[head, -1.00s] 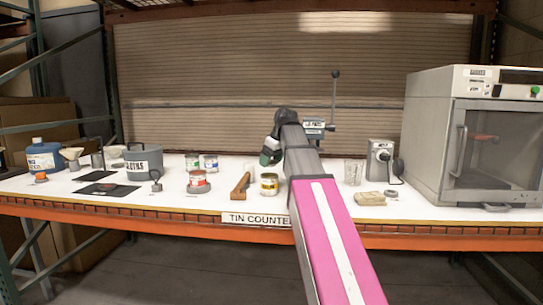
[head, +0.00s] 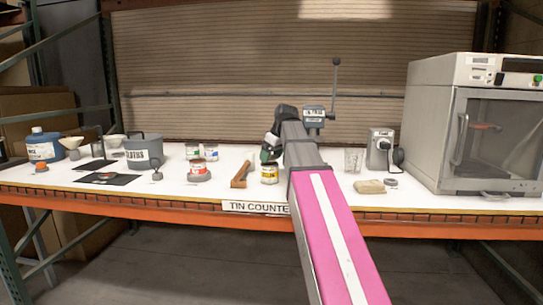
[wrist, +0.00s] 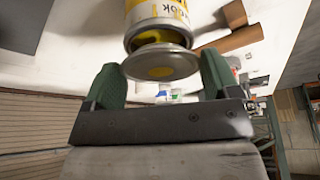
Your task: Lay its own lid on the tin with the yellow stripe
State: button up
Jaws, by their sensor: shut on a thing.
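The tin with the yellow stripe (head: 269,175) stands upright near the front of the counter in the head view. In the wrist view the tin (wrist: 157,14) shows at the top, its mouth open with yellow inside. My gripper (wrist: 160,75) is shut on a round grey lid (wrist: 180,63) with a yellow spot, held between the green fingertips. The lid is close to the tin's mouth and overlaps part of it in the picture; the exact gap cannot be told. In the head view my gripper (head: 269,153) is just above and behind the tin, and the lid cannot be made out.
A brown wooden-looking tool (head: 241,175) lies just left of the tin. A red-striped tin (head: 199,167) stands further left, with more tins behind it. A clear glass (head: 353,160), a beige block (head: 369,186) and a large grey cabinet (head: 470,125) are to the right.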

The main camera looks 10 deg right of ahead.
jog(key=shift+f, duration=0.7)
jog(key=o, duration=0.8)
jog(key=shift+c, duration=0.2)
jog(key=shift+r, duration=0.1)
